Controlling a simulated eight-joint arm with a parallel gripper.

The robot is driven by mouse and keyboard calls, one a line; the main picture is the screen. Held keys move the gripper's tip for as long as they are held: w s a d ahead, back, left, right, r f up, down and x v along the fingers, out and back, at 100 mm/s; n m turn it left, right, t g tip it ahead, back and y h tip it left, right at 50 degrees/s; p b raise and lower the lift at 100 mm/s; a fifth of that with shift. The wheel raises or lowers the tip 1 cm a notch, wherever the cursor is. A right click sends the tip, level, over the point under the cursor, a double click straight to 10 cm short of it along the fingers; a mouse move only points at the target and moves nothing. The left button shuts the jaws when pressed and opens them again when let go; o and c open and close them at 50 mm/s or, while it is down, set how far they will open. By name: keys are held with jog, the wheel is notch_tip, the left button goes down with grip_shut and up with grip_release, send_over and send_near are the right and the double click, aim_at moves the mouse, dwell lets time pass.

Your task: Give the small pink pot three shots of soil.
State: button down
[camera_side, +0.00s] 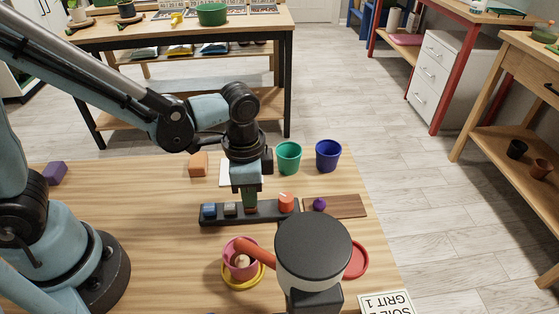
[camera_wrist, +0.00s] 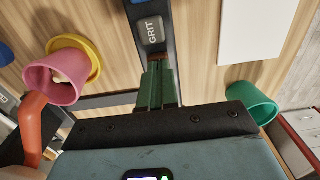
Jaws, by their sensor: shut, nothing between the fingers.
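The small pink pot (camera_side: 229,268) stands on a yellow saucer (camera_side: 240,286), with something pale inside; it also shows in the wrist view (camera_wrist: 50,84). An orange spout (camera_side: 259,252) from a grey-topped dispenser (camera_side: 313,250) reaches over the pot. Behind it lies a dark button bar (camera_side: 270,215) with a blue button (camera_side: 209,211), a grey button (camera_side: 231,209), marked GRIT (camera_wrist: 152,32) in the wrist view, and an orange-red knob (camera_side: 286,202). My gripper (camera_side: 250,204) is shut and empty, its green fingertips pointing down at a reddish button right of the grey one. Whether they touch is unclear.
A green pot (camera_side: 288,157) and a blue pot (camera_side: 328,155) stand behind the bar. A purple knob-like piece (camera_side: 319,204) sits on a brown board (camera_side: 348,207). A red saucer (camera_side: 357,260), orange block (camera_side: 198,164), purple block (camera_side: 55,173) and printed card (camera_side: 386,303) are around.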

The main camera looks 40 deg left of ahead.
jog(key=shift+w+f, duration=0.1)
jog(key=shift+f, duration=0.95)
notch_tip(320, 180, up, 14)
jog(key=shift+r, duration=0.2)
dwell(0.5)
dwell(2.5)
jog(key=shift+s+f+m+t+h, duration=0.25)
jog(key=shift+f+m+t, duration=0.1)
jog(key=shift+t, duration=1.15)
jog(key=shift+s+f+m+t+h, duration=0.25)
jog(key=shift+f+t, duration=0.15)
jog(key=shift+t, duration=1.1)
jog(key=shift+s+f+m+t+h, duration=0.2)
jog(key=shift+f+m+t, duration=0.15)
jog(key=shift+t, duration=1.15)
